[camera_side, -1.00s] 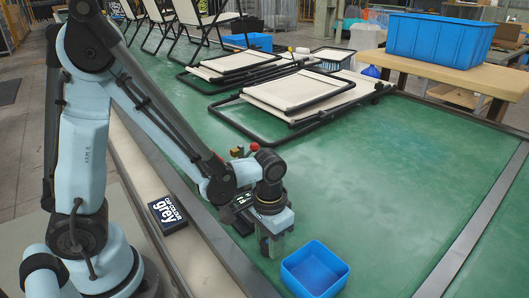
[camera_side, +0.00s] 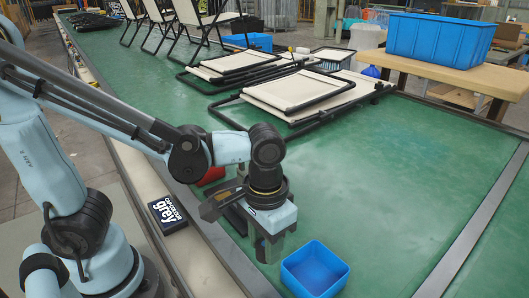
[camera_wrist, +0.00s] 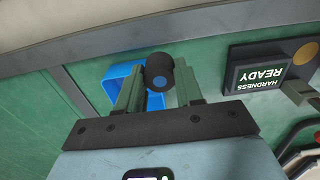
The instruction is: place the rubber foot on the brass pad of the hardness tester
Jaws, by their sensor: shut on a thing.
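In the side view, my gripper (camera_side: 269,246) points down just above the green bench, left of the small blue bin; the foot cannot be made out there. The hardness tester (camera_wrist: 240,53) is at the right of the wrist view, its screen reading "HARDNESS READY". Its round brass pad (camera_wrist: 305,53) lies near the right edge, bare and apart from the foot. My arm mostly hides the tester in the side view.
The small blue bin (camera_side: 314,270) stands close to my gripper; it shows behind the fingers in the wrist view (camera_wrist: 122,72). A red object (camera_side: 211,176) is partly behind my arm. Folded loungers (camera_side: 300,90) lie farther back. The bench right of the bin is clear.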

